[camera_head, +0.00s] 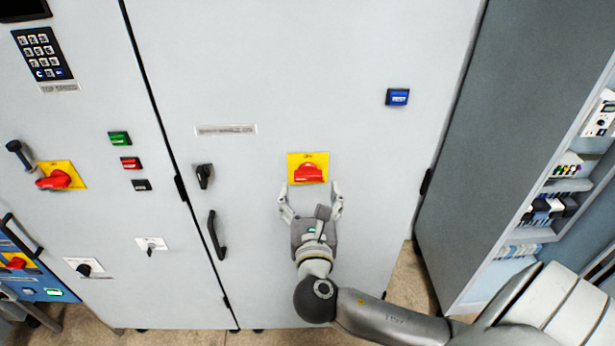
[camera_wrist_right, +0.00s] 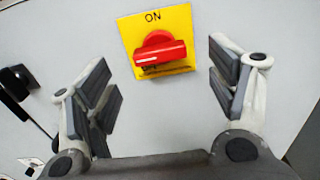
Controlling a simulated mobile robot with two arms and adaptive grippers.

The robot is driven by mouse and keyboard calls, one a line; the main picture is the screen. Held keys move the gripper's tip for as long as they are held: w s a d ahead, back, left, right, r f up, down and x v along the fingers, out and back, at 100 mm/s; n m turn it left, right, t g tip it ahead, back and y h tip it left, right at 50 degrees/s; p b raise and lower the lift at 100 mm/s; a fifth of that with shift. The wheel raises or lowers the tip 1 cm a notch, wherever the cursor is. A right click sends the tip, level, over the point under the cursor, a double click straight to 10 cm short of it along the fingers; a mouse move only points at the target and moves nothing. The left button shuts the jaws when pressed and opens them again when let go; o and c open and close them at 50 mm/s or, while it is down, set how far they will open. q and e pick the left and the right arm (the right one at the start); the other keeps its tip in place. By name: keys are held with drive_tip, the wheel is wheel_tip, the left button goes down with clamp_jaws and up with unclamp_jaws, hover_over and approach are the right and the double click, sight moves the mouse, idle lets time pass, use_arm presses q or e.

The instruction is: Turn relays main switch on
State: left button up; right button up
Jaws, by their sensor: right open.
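The main switch, a red rotary knob (camera_head: 309,174) on a yellow plate (camera_head: 294,161), is on the door of the right grey cabinet. In the right wrist view the red knob (camera_wrist_right: 160,50) lies with its handle roughly level, below the word "ON" on the yellow plate (camera_wrist_right: 183,16). My right gripper (camera_head: 310,186) is open and empty just below the switch. In the wrist view its two fingers (camera_wrist_right: 165,75) stand to either side of the knob, apart from it. The left gripper is out of view.
A black knob (camera_head: 203,176) and a black door handle (camera_head: 217,235) are left of the switch. A blue button (camera_head: 397,97) is at upper right. Another red switch (camera_head: 60,180) is on the left cabinet. An open grey cabinet door (camera_head: 500,110) stands at right.

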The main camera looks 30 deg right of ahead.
sight(309, 178)
drive_tip(key=x, duration=0.4)
drive_tip(key=shift+w+d+p, duration=0.15)
drive_tip(key=shift+w+p, duration=0.25)
drive_tip(key=c, duration=1)
